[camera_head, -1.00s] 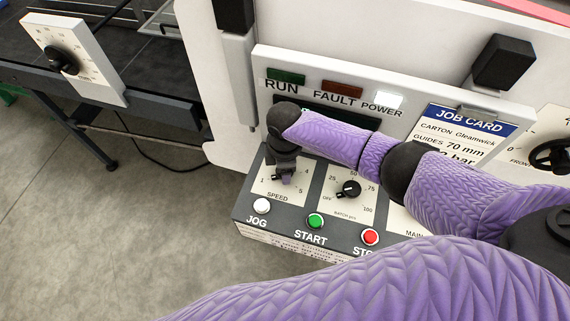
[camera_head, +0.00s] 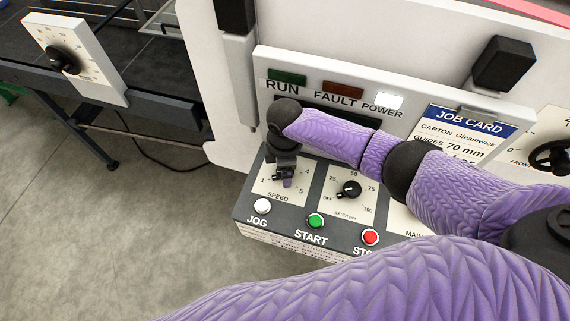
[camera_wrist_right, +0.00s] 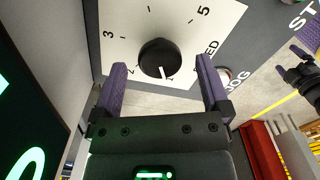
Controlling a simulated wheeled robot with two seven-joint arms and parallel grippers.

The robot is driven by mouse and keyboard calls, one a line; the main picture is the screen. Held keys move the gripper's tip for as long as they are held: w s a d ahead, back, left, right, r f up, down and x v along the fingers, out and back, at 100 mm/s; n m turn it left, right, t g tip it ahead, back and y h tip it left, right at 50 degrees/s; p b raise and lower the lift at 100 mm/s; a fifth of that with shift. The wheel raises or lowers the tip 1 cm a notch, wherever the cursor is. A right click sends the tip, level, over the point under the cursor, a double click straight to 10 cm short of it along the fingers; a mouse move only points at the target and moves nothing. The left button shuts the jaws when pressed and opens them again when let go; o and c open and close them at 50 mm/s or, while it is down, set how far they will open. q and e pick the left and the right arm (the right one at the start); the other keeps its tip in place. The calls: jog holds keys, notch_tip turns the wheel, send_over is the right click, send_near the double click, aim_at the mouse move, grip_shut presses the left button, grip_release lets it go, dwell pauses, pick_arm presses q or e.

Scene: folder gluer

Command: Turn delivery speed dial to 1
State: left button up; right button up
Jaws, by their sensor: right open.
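The speed dial is a black round knob (camera_wrist_right: 159,58) with a white pointer on a white scale plate (camera_wrist_right: 185,22). In the right wrist view its pointer faces down and slightly right, past the 2. The 1 is hidden there by a finger. My right gripper (camera_wrist_right: 163,88) is open, with one purple finger on each side of the knob; contact is not clear. In the head view my right gripper (camera_head: 285,180) covers most of the dial. A purple and black part (camera_wrist_right: 298,68), seemingly my left gripper, shows at the right wrist view's edge; its jaws are unclear.
The batch dial (camera_head: 348,189) is just right of the speed dial. The white JOG (camera_head: 262,206), green START (camera_head: 316,221) and red stop (camera_head: 370,237) buttons line the panel's front. Another dial plate (camera_head: 88,62) stands at far left. A job card (camera_head: 462,130) hangs behind my arm.

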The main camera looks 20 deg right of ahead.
notch_tip(320, 180, up, 9)
jog(key=p, duration=0.1)
dwell(0.4)
